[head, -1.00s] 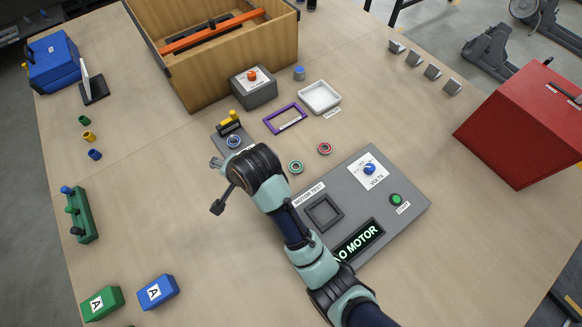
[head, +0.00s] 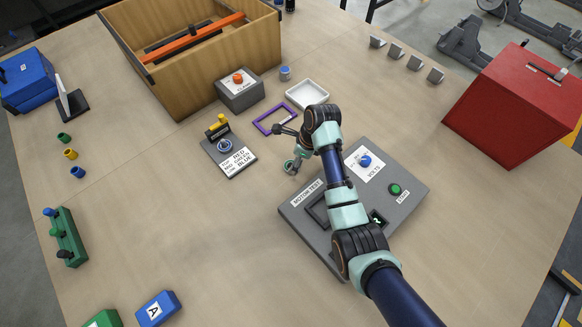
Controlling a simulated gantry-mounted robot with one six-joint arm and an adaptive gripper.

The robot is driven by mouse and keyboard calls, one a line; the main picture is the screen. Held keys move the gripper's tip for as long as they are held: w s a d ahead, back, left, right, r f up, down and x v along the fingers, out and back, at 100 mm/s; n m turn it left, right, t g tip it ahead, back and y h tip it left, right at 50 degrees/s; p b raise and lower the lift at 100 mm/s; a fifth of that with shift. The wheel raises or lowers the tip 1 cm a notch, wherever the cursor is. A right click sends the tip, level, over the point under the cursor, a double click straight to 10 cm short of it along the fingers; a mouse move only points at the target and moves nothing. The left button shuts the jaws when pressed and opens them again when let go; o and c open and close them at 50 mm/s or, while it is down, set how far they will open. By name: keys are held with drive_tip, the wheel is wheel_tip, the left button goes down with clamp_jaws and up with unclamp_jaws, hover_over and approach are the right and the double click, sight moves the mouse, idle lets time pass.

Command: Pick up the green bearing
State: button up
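The green bearing (head: 288,167) is a small ring on the table, just left of the grey motor test panel (head: 296,205). My gripper (head: 291,166) is right at the bearing, coming down from the upper right and partly covering it. The fingers are too small and overlapped to show whether they are open, or whether they touch the bearing. The red bearing is hidden behind my arm. A blue ring (head: 224,146) sits on a small grey fixture (head: 237,164) to the left.
A purple frame (head: 263,126) and a white tray (head: 325,98) lie behind my gripper. A grey box with an orange button (head: 239,95) and a wooden crate (head: 180,97) stand farther back. A red box (head: 510,110) is at right.

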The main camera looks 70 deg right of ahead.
drive_tip(key=b+x, duration=0.1)
drive_tip(key=x, duration=0.2)
drive_tip(key=shift+w+a+f, duration=0.15)
drive_tip(key=shift+a+f, duration=0.05)
drive_tip(key=shift+f, duration=0.15)
drive_tip(key=shift+r, duration=0.1)
drive_tip(key=shift+c, duration=0.3)
drive_tip(key=c, duration=1.3)
drive_tip(key=shift+o, duration=0.2)
wheel_tip(320, 180, up, 20)
drive_tip(key=p, duration=0.7)
drive_tip(key=shift+p, duration=0.35)
drive_tip(key=shift+r+p, duration=0.15)
drive_tip(key=shift+p, duration=0.7)
